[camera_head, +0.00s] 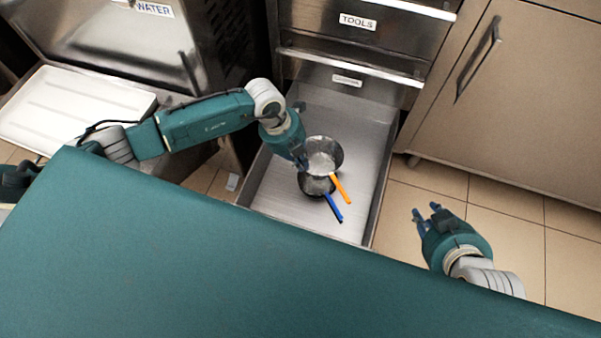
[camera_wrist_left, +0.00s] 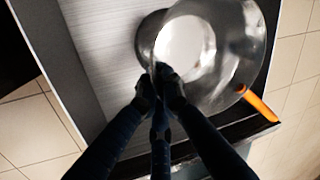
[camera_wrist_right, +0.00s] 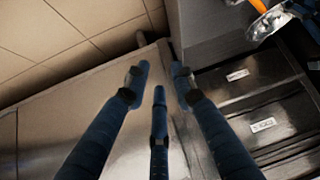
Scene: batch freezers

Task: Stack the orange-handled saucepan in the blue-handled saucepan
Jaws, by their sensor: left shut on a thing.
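The orange-handled saucepan (camera_head: 324,155) is in the head view, over the open drawer, with its orange handle pointing down and right. My left gripper (camera_head: 302,162) is shut on its rim at the left side; the left wrist view shows the fingers (camera_wrist_left: 163,88) at the wall of this saucepan (camera_wrist_left: 205,50). The blue-handled saucepan (camera_head: 314,186) is in the drawer, partly hidden under the orange-handled one, its blue handle pointing down and right. In the left wrist view its dark rim (camera_wrist_left: 148,38) shows beneath. My right gripper (camera_head: 428,215) is open and empty, right of the drawer.
The open metal drawer (camera_head: 275,190) has bare floor around the pans, and its walls stand close on both sides. A cabinet (camera_head: 520,100) stands to the right, with drawers marked TOOLS (camera_head: 357,22) behind. A white tray (camera_head: 70,110) lies at left.

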